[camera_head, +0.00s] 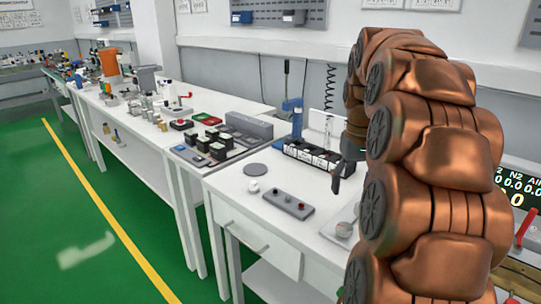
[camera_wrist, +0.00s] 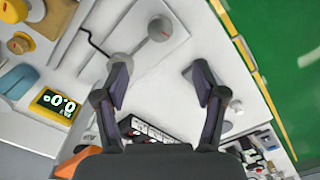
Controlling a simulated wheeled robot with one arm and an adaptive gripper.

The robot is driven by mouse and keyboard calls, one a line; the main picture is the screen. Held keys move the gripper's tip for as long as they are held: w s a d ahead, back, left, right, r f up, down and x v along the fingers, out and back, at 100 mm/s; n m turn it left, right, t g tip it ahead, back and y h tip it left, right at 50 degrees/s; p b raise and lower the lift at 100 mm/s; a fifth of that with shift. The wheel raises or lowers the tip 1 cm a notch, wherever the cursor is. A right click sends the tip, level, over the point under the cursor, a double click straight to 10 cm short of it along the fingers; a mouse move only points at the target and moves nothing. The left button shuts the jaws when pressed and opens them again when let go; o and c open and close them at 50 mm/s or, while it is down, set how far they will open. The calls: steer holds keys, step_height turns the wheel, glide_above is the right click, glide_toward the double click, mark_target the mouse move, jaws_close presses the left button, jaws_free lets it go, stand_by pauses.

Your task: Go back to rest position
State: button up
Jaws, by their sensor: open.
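My gripper (camera_wrist: 160,78) shows in the wrist view with its two dark fingers spread apart and nothing between them. Below it is the white bench top. In the head view my copper arm rises on the right, and my gripper (camera_head: 338,182) is small and dark over the right bench, partly hidden by the arm. A black rack with white labels (camera_head: 318,158) stands just beside it in the picture. The rack also shows in the wrist view (camera_wrist: 152,131), partly behind the gripper's body.
A grey box with knobs (camera_head: 288,203), a white knob (camera_head: 254,187) and a blue press-like stand (camera_head: 294,115) occupy the bench. A digital display (camera_head: 516,186) is at the right. Several items crowd the farther benches. The green floor (camera_head: 50,200) at left is clear.

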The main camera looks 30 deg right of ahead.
stand_by(0.3)
steer(key=s+a+n+p, duration=0.1)
steer(key=s+a+p, duration=0.15)
steer(key=a, duration=0.65)
steer(key=s+a+n+p, duration=0.2)
steer(key=a+p, duration=0.2)
steer(key=a, duration=0.6)
steer(key=s+a+f+n+g+p, duration=0.1)
steer(key=s+a+f+p, duration=0.1)
steer(key=s+a+p, duration=0.3)
steer(key=s+a, duration=0.4)
steer(key=s, duration=0.4)
steer(key=shift+s+a+f+n+g, duration=0.2)
steer(key=shift+f+n+g, duration=0.1)
steer(key=shift+n+g, duration=0.1)
